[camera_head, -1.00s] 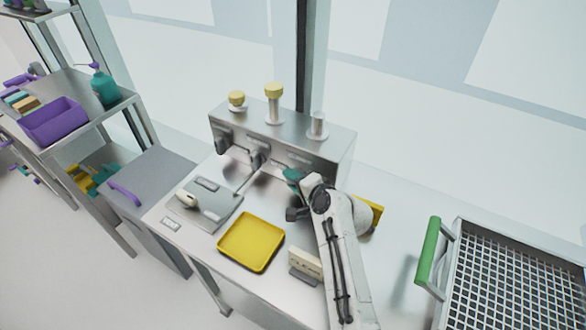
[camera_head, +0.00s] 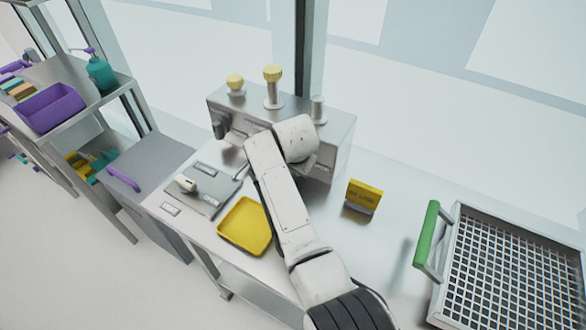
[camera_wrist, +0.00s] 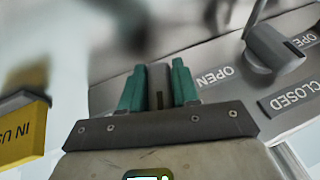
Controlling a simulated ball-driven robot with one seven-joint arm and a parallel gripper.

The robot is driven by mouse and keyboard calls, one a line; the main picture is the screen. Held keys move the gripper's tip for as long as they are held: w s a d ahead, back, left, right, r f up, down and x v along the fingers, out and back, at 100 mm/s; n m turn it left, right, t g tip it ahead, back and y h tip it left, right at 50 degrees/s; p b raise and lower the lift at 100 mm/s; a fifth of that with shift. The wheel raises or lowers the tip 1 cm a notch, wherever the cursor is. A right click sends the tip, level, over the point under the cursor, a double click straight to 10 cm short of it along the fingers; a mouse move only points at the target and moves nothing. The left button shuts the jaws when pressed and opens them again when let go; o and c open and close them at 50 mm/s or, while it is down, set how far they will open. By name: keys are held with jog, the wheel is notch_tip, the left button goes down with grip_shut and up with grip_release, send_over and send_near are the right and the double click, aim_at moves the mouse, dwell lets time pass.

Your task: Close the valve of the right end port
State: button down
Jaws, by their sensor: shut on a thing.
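The steel port box (camera_head: 335,160) stands at the back of the bench, with its front partly hidden behind my arm. My gripper (camera_wrist: 157,88) has teal fingers, one on each side of a grey valve handle (camera_wrist: 158,78), and is shut on it. This is the handle nearest the yellow sign, at the box's right end. A second grey valve handle (camera_wrist: 272,48) shows to the right in the wrist view, apart from my fingers. An OPEN label (camera_wrist: 215,76) lies between the two, and a CLOSED label (camera_wrist: 292,95) is below the second handle. The head view hides my fingertips.
A yellow sign (camera_head: 364,196) stands right of my arm; it also shows in the wrist view (camera_wrist: 25,130). A yellow tray (camera_head: 243,228) and a grey plate (camera_head: 205,190) lie left. A mesh basket (camera_head: 510,270) with a green handle (camera_head: 427,234) is far right. Bench between sign and basket is clear.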

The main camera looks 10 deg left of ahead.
jog(key=h+b, duration=0.2)
jog(key=shift+w+d+r+g+b, duration=0.2)
jog(key=shift+w+g+b, duration=0.15)
jog(key=shift+g+b, duration=0.05)
jog(key=shift+r+n+h+b, duration=0.15)
jog(key=shift+n+h+b, duration=0.15)
jog(key=shift+r, duration=0.1)
jog(key=c, duration=1)
grip_release()
jog(key=shift+a, duration=0.1)
jog(key=shift+o, duration=0.4)
jog(key=shift+s, duration=0.1)
jog(key=b+v, duration=0.1)
jog(key=v, duration=0.9)
jog(key=shift+a+r, duration=0.15)
jog(key=shift+r, duration=0.05)
